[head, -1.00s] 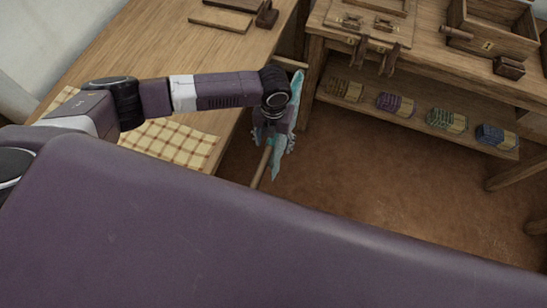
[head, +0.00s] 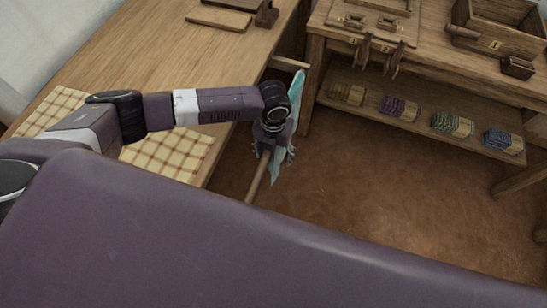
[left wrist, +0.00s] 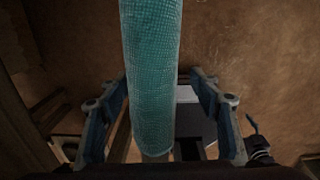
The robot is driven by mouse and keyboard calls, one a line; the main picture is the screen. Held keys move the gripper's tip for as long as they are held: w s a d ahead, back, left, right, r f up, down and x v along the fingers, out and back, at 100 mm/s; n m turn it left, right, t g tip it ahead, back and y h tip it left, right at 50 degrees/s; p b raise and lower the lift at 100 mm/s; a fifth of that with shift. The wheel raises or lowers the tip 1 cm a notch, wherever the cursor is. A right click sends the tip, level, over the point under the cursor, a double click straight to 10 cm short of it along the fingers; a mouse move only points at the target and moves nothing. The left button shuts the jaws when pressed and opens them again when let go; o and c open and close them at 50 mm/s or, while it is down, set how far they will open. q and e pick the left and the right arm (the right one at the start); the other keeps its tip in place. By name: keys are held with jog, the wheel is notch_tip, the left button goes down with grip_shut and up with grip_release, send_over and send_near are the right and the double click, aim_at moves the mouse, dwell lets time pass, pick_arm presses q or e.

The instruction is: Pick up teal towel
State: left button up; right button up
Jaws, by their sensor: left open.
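The teal towel (head: 296,97) hangs over a wooden rail (head: 258,178) beside the long table. In the left wrist view the towel (left wrist: 152,50) is a long teal strip with a fine grid weave, running down the middle of the picture. My left gripper (head: 273,143) is at the towel, partly hidden under its own wrist in the head view. In the left wrist view the open left gripper (left wrist: 158,92) has one blue-lined finger on each side of the towel. Gaps show between fingers and cloth. My right gripper is not in view.
The long wooden table (head: 120,75) on the left carries a yellow checked cloth (head: 170,150). A bench (head: 330,30) with a shelf of yarn bundles (head: 398,108) stands at the back right. The brown floor (head: 370,190) right of the rail is clear.

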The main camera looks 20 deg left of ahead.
pick_arm(q)
notch_tip(320, 180, down, 3)
jog(key=shift+r+b, duration=0.1)
jog(key=shift+b, duration=0.5)
grip_shut()
dwell(2.1)
jog(key=shift+r, duration=0.1)
